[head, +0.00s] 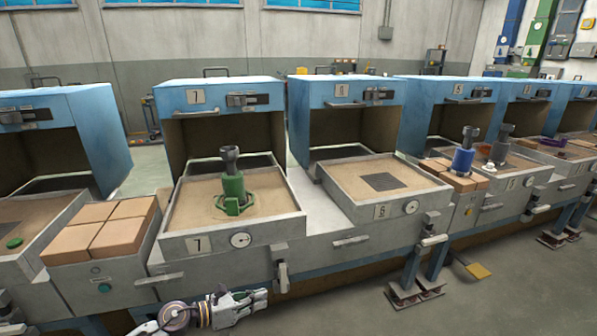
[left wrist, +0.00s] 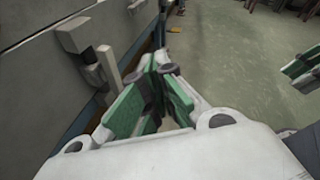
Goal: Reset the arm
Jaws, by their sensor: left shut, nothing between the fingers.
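My left gripper (head: 256,297) is low at the bottom of the head view, in front of the furnace bench below station 7. In the left wrist view its green-padded fingers (left wrist: 158,66) come together at the tips with nothing between them. It is apart from the bench front. A green part at the right edge of the left wrist view looks like my right gripper (left wrist: 303,66). It is cut off, so its finger state is unclear. The right gripper does not show in the head view.
A green fixture (head: 233,185) stands in the sand tray (head: 290,213) of station 7. The station 6 tray (head: 425,203) holds a dark square plate (head: 382,182). Orange-brown blocks (head: 117,237) sit at left. Bench handles (head: 281,275) stick out near the gripper. Floor at right is mostly clear.

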